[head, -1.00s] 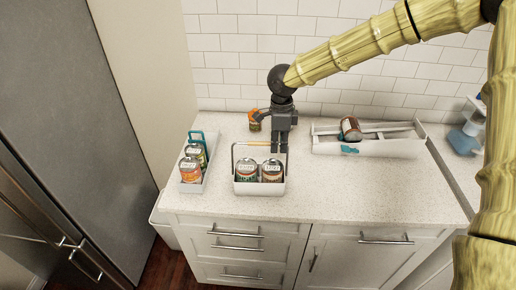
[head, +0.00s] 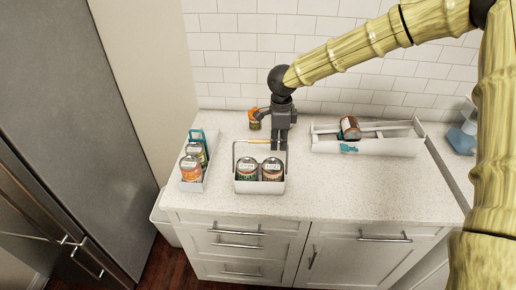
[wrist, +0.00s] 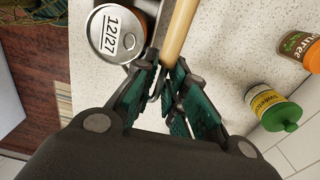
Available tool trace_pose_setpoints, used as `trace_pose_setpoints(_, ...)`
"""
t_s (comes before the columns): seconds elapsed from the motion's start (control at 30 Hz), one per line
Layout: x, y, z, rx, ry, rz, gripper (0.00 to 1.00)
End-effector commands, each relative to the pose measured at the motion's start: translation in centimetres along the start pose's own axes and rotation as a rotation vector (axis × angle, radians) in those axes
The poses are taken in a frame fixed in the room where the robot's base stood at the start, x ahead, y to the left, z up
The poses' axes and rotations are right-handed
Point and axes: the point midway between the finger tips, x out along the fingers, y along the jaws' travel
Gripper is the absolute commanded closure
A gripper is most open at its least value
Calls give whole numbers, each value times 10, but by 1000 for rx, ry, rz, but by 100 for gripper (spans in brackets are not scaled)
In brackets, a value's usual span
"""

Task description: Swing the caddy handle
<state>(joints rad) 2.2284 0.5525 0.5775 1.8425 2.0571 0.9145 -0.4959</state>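A white caddy (head: 260,187) holding two cans stands near the counter's front edge in the head view. Its thin wire handle with a wooden grip (head: 259,141) stands upright over the cans. My gripper (head: 278,146) is at the right end of this handle, pointing down. In the wrist view the wooden grip (wrist: 180,32) runs in between the fingertips of my gripper (wrist: 163,68), which are drawn close together around its end. The exact contact is partly hidden by the fingers. One can (wrist: 115,33) shows beside the left finger.
A second caddy (head: 192,186) with a teal handle and cans stands to the left. A white tray (head: 385,148) with a tipped can (head: 350,128) is at the right. An orange-topped can (head: 255,119) stands behind my gripper. Bare counter lies at the front right.

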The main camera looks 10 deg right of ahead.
Motion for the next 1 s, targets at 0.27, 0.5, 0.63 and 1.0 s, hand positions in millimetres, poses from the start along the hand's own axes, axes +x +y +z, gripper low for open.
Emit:
trace_pose_setpoints(0.27, 5, -8, -1, 0, 1, 0, 91)
trace_pose_setpoints(0.5, 11, -14, -2, 0, 1, 0, 91)
trace_pose_setpoints(0.63, 12, -18, -2, 0, 1, 0, 91)
trace_pose_setpoints(1.0, 14, -19, -2, 0, 1, 0, 92)
